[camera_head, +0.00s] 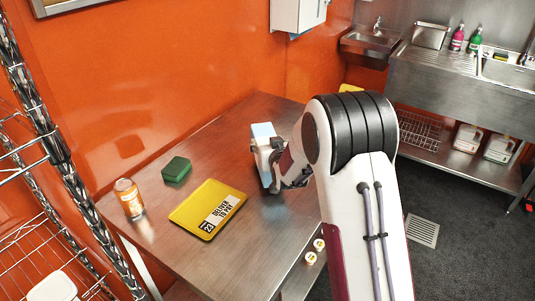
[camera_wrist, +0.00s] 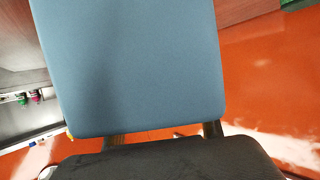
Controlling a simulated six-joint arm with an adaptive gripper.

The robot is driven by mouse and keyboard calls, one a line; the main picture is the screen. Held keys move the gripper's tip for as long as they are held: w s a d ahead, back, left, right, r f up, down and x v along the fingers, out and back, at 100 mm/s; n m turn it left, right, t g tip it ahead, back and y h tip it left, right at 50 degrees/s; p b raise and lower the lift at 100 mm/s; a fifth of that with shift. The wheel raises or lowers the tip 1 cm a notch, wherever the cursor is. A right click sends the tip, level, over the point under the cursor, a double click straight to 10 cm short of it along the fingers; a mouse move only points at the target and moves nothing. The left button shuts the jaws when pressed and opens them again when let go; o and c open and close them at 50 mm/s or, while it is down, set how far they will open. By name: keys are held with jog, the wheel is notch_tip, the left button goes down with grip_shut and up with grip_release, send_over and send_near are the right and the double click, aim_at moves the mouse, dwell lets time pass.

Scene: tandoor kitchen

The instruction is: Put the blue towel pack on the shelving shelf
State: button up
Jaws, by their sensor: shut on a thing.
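The blue towel pack (camera_head: 263,146), a pale blue and white upright block, is at the far part of the steel table in the head view. My gripper (camera_head: 283,170) is shut on it from the right side. The head view does not clearly show whether the pack's base touches the table. In the wrist view the pack (camera_wrist: 130,70) fills much of the picture, and parts of my gripper's fingers (camera_wrist: 162,138) show at its lower edge. Wire shelving (camera_head: 40,120) with metal posts stands at the left edge of the head view; its shelves are only partly in view.
A white box (camera_head: 296,14) hangs on the orange wall. Sinks and bottles are at the back right.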

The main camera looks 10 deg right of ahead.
jog(key=shift+f, duration=0.15)
jog(key=shift+f, duration=1.8)
jog(key=shift+f, duration=0.15)
jog(key=o, duration=1.5)
jog(key=shift+v, duration=6.05)
